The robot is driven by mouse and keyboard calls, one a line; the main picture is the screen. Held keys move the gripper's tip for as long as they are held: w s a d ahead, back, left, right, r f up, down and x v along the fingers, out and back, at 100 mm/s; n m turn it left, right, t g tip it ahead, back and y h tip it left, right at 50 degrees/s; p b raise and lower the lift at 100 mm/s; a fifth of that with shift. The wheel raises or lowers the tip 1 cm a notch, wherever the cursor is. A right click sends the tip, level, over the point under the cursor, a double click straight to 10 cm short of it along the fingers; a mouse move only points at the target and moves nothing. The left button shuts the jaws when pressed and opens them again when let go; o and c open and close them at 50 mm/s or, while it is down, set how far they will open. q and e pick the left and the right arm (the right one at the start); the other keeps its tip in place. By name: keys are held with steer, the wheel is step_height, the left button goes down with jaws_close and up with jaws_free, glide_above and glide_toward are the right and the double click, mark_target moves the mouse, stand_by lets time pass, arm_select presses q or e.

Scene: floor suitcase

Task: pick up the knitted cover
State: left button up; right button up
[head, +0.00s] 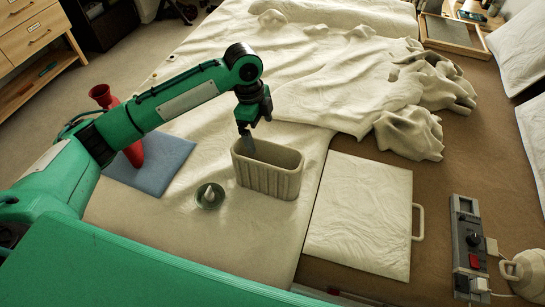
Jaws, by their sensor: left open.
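A beige, ribbed, open-topped piece (268,180) stands upright on the pale sheet in the middle of the head view. It looks like the knitted cover, though I cannot make out the knit for certain. My left gripper (249,143) points down at its back left rim, with a grey finger near or just inside the opening. The gripper is open; I cannot tell whether a finger touches the rim. The inside bottom of the piece is hidden. My right gripper is not in view.
A small green dish (210,197) with a white item sits close at the left. A white panel with a handle (360,215) lies right; crumpled cloth (410,132) lies behind. A control box (467,250) sits far right.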

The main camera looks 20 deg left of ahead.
arm_select(q)
glide_above(268, 159)
steer(key=s, duration=0.4)
step_height(268, 159, down, 8)
steer(key=shift+w+d+f+p, duration=0.1)
steer(key=shift+d+f+p, duration=0.1)
steer(key=shift+f, duration=0.65)
steer(key=shift+w+d+f+p, duration=0.1)
steer(key=shift+d+f, duration=0.1)
steer(key=shift+f, duration=0.6)
steer(key=shift+w+d+f+p, duration=0.1)
steer(key=shift+d+f, duration=0.1)
steer(key=shift+f, duration=0.65)
steer(key=c, duration=1.3)
steer(key=shift+c, duration=0.4)
steer(key=shift+r, duration=0.2)
